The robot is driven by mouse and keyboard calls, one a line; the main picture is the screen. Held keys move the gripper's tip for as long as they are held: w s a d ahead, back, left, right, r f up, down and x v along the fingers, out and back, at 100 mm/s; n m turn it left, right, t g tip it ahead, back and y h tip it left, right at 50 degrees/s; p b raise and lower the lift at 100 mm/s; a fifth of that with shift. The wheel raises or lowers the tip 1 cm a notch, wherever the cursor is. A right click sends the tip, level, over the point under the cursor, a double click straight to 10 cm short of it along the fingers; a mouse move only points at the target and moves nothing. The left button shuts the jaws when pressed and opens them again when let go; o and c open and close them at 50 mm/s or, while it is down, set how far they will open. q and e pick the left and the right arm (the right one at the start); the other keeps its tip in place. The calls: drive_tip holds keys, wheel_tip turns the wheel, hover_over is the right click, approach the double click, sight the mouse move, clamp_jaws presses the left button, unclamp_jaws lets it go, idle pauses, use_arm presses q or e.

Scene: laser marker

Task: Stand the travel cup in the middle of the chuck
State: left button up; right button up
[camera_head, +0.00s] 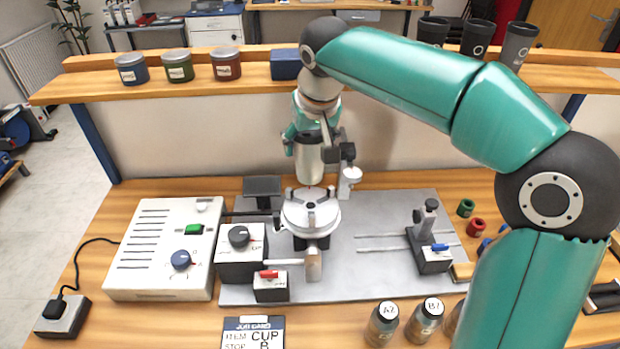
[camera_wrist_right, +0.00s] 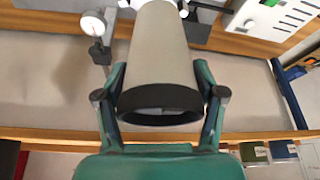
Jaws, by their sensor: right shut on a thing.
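The travel cup (camera_head: 309,160) is a grey, slightly tapered cup with a dark rim. My right gripper (camera_head: 304,140) is shut on it and holds it upright above the chuck. In the right wrist view the cup (camera_wrist_right: 158,55) sits between the two green fingers of the right gripper (camera_wrist_right: 162,95), its dark rim toward me. The chuck (camera_head: 311,212) is a round silver disc with raised jaws on the grey base plate. The cup's lower end is close above the chuck; whether they touch I cannot tell. My left gripper is not in view.
A white control box (camera_head: 168,248) and a knob box (camera_head: 242,252) stand left of the chuck. A dial gauge (camera_head: 350,175) stands close to the cup's right. A stop block (camera_head: 432,258) is on the plate's right. Dark cups (camera_head: 477,38) and tins (camera_head: 178,67) line the shelf.

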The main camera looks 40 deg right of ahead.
sight(315, 155)
wheel_tip(315, 155, down, 8)
drive_tip(key=shift+s+f, duration=0.1)
drive_tip(key=shift+s, duration=0.05)
drive_tip(key=o, duration=0.8)
drive_tip(key=shift+c, duration=0.2)
drive_tip(key=v, duration=1.2)
drive_tip(key=shift+s, duration=0.1)
